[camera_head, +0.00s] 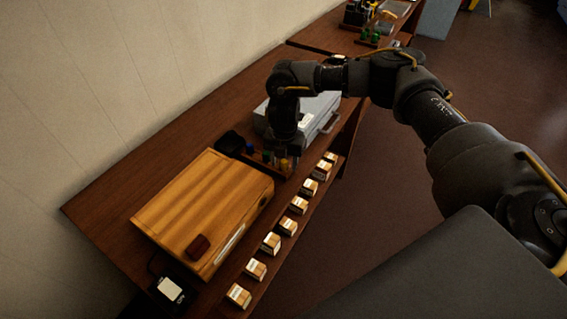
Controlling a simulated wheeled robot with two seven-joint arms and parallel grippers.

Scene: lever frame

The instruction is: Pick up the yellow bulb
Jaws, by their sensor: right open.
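The yellow bulb (284,164) is a small upright spot of yellow at the right end of a small dark rack (262,166) on the wooden table. My right gripper (283,154) points down right at the yellow bulb, with its jaws open. The gripper's dark body hides part of the rack, and I cannot tell whether the fingers touch the bulb. A blue bulb (249,149) stands further left in the same rack. My left gripper is out of view.
A wooden box (205,205) stands in front-left of the rack, and a grey case (318,112) lies behind my gripper. Several small labelled boxes (271,243) line the table's right edge. A black device (172,292) sits at the near end.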

